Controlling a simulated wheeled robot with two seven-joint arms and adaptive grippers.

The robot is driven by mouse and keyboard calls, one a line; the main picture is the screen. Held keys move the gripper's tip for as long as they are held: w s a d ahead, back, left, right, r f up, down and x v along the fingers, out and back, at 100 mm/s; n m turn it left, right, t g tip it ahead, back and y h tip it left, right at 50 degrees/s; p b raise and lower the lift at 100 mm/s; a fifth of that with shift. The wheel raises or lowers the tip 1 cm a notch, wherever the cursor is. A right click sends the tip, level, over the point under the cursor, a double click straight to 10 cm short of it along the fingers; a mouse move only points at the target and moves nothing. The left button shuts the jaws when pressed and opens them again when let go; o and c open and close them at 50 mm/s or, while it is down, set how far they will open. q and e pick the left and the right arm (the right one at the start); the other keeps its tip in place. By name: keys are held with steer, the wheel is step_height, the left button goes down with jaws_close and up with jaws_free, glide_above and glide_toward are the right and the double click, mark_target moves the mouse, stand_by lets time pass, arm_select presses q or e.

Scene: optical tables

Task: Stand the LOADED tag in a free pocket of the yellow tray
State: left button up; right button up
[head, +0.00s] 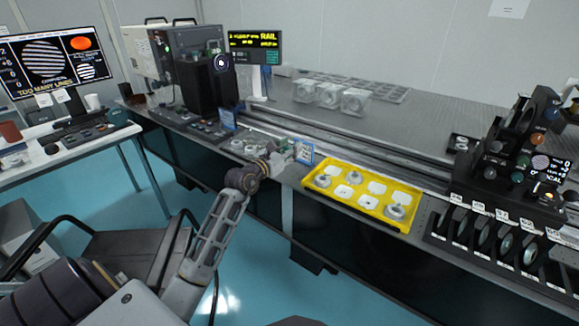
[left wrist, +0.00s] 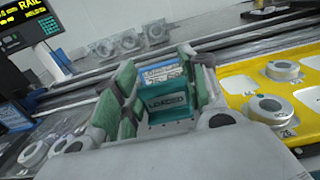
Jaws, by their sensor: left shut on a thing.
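The teal LOADED tag (left wrist: 168,104) is between the green-padded fingers of my left gripper (left wrist: 160,92), which is shut on it. Its lettering faces the left wrist camera. In the head view my left gripper (head: 284,153) is at the table's front edge, left of the yellow tray (head: 355,211), and the tag is too small there to make out clearly. The tray also shows at the right of the left wrist view (left wrist: 306,92). It holds several round grey parts, one in its near right corner (head: 396,211); several pale pockets, such as one in the middle (head: 368,201), look empty. My right gripper is out of view.
A blue-and-white card (head: 305,153) stands just beyond my left gripper. Grey round parts (head: 243,146) lie left of it. A rail (head: 380,153) runs behind the tray. A black rack of lenses (head: 500,240) is to the tray's right.

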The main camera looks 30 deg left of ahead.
arm_select(q)
steer(key=shift+f, duration=0.65)
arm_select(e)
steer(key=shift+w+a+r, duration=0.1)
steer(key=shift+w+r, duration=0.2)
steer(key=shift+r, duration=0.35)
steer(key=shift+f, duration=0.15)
arm_select(q)
steer(key=shift+f, duration=0.25)
steer(key=shift+f+b, duration=0.3)
steer(key=shift+f, duration=0.1)
step_height(320, 180, down, 3)
steer(key=shift+r, duration=0.15)
steer(key=shift+f, duration=0.3)
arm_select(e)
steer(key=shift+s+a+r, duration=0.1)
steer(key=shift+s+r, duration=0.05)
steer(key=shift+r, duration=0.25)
arm_select(q)
steer(key=shift+f, duration=0.15)
